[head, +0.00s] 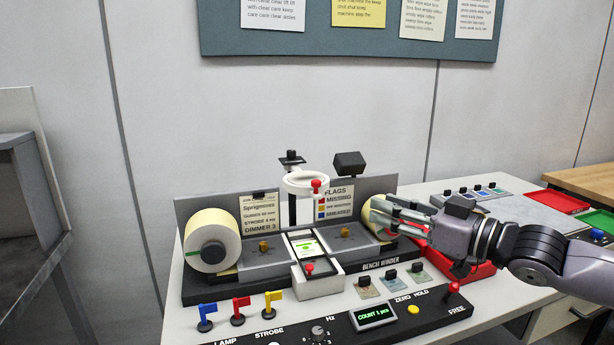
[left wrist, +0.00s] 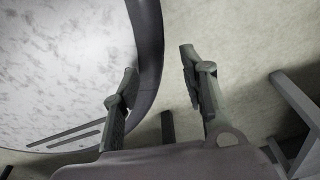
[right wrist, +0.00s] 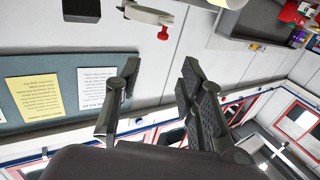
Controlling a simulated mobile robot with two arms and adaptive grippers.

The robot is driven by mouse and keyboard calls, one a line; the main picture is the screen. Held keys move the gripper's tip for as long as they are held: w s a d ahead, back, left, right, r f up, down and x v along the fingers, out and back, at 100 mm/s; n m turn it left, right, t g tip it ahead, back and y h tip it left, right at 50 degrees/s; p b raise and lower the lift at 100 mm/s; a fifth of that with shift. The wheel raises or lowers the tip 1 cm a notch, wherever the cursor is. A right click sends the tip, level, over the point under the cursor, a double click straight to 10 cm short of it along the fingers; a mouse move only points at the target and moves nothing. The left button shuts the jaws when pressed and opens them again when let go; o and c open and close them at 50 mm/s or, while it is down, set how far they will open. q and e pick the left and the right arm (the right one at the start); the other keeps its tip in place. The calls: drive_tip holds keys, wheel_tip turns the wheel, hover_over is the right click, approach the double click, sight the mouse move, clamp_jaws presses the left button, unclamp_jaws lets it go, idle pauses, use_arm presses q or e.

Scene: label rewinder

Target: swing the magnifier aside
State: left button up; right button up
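The magnifier is a white ring (head: 303,183) with a red knob (head: 316,186) on its front, on a dark post above the middle of the bench winder (head: 340,272). Its white ring and red knob also show at the top of the right wrist view (right wrist: 148,15). My right gripper (head: 377,214) is in front of the right-hand label roll (head: 366,222), to the right of and lower than the magnifier, apart from it. In the right wrist view its fingers (right wrist: 158,80) are spread and empty. My left gripper (left wrist: 158,72) is open and empty over the floor, out of the head view.
The left label roll (head: 212,240) stands on the winder. A control panel (head: 340,326) with knobs and small flags lies in front. A dark box (head: 349,164) stands behind the magnifier. A red tray (head: 470,272) is below my right gripper.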

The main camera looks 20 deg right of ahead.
drive_tip(key=r+p, duration=0.1)
drive_tip(key=p, duration=0.7)
approach(320, 184)
drive_tip(key=p+x, duration=0.2)
drive_tip(key=x, duration=0.7)
drive_tip(key=shift+w+a+r, duration=0.15)
drive_tip(key=shift+w+a, duration=0.05)
drive_tip(key=shift+w, duration=0.05)
drive_tip(key=shift+w+a+p, duration=0.35)
drive_tip(key=shift+w, duration=0.25)
use_arm(q)
drive_tip(key=s+r, duration=0.3)
drive_tip(key=r, duration=0.7)
drive_tip(key=shift+a+r, duration=0.3)
drive_tip(key=shift+a, duration=0.05)
drive_tip(key=shift+s, duration=0.1)
drive_tip(key=shift+a, duration=0.1)
use_arm(e)
clamp_jaws()
